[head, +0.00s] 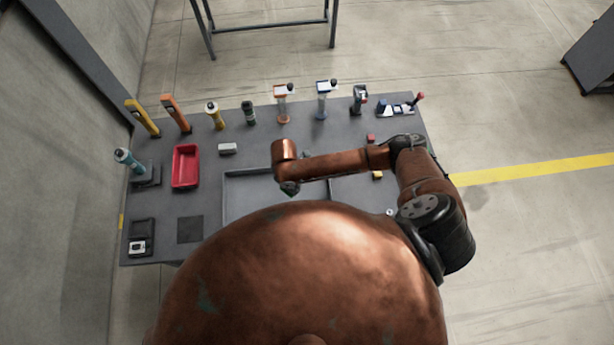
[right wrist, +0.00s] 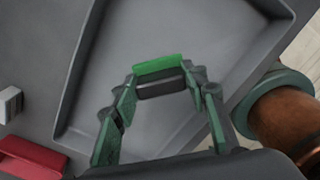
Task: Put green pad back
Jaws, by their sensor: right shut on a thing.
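The green pad (right wrist: 158,65) shows in the right wrist view as a bright green strip along a dark block. It sits between the fingertips of my right gripper (right wrist: 163,88), which is shut on it. The pad is over the grey tray (right wrist: 125,50); its height above the tray floor is hard to tell. In the head view my right gripper (head: 289,188) points down over the tray (head: 227,195), and the pad cannot be made out there. My own body hides the tray's near part. My left gripper is in neither view.
Several bottles and tools line the table's back edge. A red block (head: 370,138) and a yellow block (head: 377,175) lie on the right. A dark square (head: 190,229) lies front left.

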